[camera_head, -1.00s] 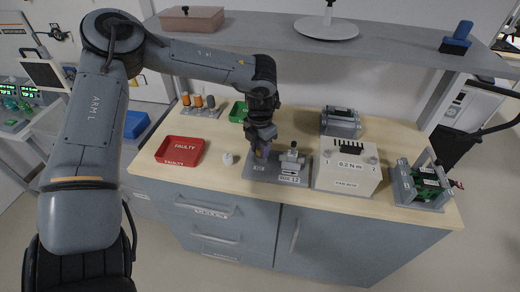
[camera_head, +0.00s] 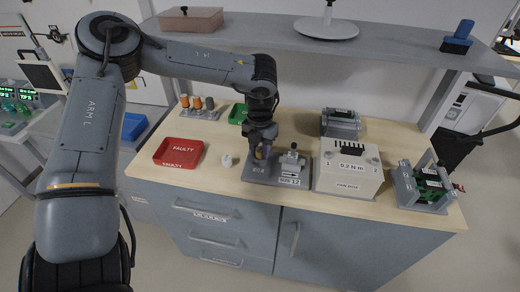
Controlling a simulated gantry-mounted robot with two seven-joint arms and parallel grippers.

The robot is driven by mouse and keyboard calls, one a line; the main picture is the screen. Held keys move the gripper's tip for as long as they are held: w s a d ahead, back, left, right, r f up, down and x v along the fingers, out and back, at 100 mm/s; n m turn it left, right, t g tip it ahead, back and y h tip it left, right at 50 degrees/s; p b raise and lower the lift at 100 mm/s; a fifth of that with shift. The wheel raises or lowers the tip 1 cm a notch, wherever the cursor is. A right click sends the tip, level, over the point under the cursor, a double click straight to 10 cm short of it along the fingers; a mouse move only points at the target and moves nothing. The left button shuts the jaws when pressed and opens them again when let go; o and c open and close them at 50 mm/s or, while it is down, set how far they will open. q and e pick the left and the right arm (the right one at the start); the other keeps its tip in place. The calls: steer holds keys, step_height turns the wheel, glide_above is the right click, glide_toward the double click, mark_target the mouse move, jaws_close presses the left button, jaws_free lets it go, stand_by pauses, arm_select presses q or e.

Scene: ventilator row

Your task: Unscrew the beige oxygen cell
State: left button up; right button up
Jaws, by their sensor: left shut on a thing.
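My left gripper (camera_head: 262,150) points down over the left part of a grey fixture (camera_head: 259,170) at the front of the bench. It is shut on a small yellowish-beige piece, likely the oxygen cell (camera_head: 261,154), of which only a sliver shows between the fingers. The fingers hide most of it, and I cannot tell whether its thread is still engaged in the fixture. A light grey fitting (camera_head: 292,159) stands on the right part of the same fixture, behind a label. My right gripper is not in view.
A red tray marked FAULTY (camera_head: 179,152) and a small white piece (camera_head: 227,161) lie to the left. Orange-topped cells (camera_head: 197,103) stand in a rack behind, near a green tray (camera_head: 238,113). A beige box (camera_head: 347,170) and a green-board device (camera_head: 427,186) stand to the right.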

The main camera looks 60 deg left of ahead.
arm_select(q)
steer(key=o, duration=0.9)
steer(key=shift+c, duration=0.2)
steer(key=shift+r+p, duration=0.3)
steer(key=shift+r, duration=0.1)
steer(key=shift+r+m+p, duration=0.1)
steer(key=shift+m+p, duration=0.2)
steer(key=shift+m, duration=0.4)
steer(key=m+p, duration=0.1)
steer(key=m, duration=0.3)
steer(key=shift+a+m, duration=0.1)
steer(key=shift+m, duration=1.7)
